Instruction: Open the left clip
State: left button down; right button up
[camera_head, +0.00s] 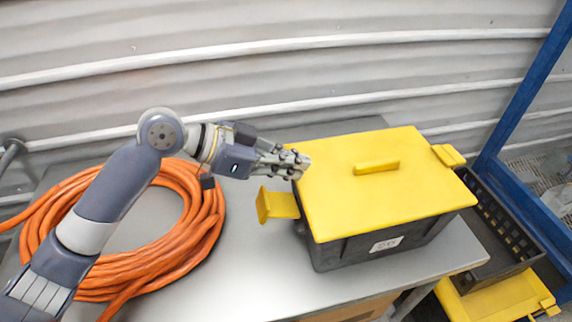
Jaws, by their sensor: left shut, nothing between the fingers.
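A dark grey box (340,253) with a yellow lid (375,200) stands on the grey table. The lid lies flat on the box and has a yellow handle (376,167) on top. The left clip (279,205) is yellow and sticks outward from the box's left side, swung away from the lid. A second yellow clip (448,155) sits at the lid's right edge. My left gripper (301,163) is shut and empty, with its fingertips at the lid's back left corner, above and behind the left clip. I cannot tell whether they touch the lid. My right gripper is out of view.
A coil of orange hose (205,235) lies on the table (235,280) at left, under my left arm. A black crate (500,225) and another yellow lid (495,302) are at lower right. A blue post (525,85) stands at right. A corrugated wall is behind.

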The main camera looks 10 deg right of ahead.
pick_arm(q)
jog(key=a+b, duration=0.4)
jog(key=a, duration=0.6)
jog(key=shift+s+r+b, duration=0.2)
jog(key=shift+b, duration=0.15)
